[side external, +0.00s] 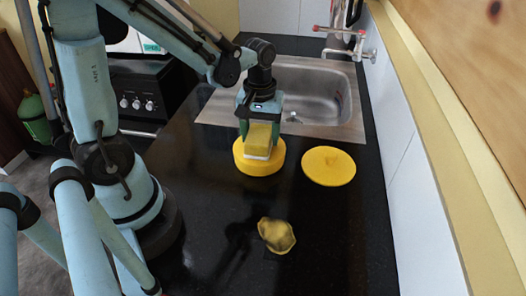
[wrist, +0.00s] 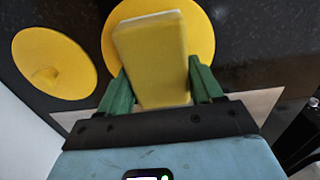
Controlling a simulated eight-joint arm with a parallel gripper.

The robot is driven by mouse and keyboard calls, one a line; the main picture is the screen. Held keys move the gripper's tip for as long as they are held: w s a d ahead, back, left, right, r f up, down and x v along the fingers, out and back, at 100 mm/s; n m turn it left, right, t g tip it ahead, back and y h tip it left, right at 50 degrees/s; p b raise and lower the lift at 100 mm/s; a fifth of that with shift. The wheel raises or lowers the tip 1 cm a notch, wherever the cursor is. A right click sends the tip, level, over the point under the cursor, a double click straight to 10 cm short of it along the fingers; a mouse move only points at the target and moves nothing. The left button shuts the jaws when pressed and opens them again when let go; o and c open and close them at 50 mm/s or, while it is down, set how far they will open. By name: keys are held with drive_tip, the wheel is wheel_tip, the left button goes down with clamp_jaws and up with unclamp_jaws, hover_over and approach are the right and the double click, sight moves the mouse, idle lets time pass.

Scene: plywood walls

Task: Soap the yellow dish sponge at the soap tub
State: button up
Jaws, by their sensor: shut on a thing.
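The yellow dish sponge (side external: 259,138) with a pale layer is held upright between the green fingers of my gripper (side external: 259,112), in front of the sink. In the wrist view the sponge (wrist: 153,60) fills the space between the fingers of my gripper (wrist: 160,88). The round yellow soap tub (side external: 259,163) stands on the counter directly below the sponge. In the wrist view the tub (wrist: 204,32) shows behind the sponge. The sponge's lower end overlaps the tub's top; I cannot tell whether it touches what is inside.
A round yellow lid (side external: 328,167) with a small knob lies right of the tub. A crumpled yellow thing (side external: 276,235) lies on the dark counter (side external: 320,240) nearer the front. The steel sink (side external: 310,95) is behind, with a tap (side external: 345,45) at its right, beside the wall.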

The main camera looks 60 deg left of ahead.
sight(260, 131)
idle(0.4)
drive_tip(key=shift+r, duration=3.5)
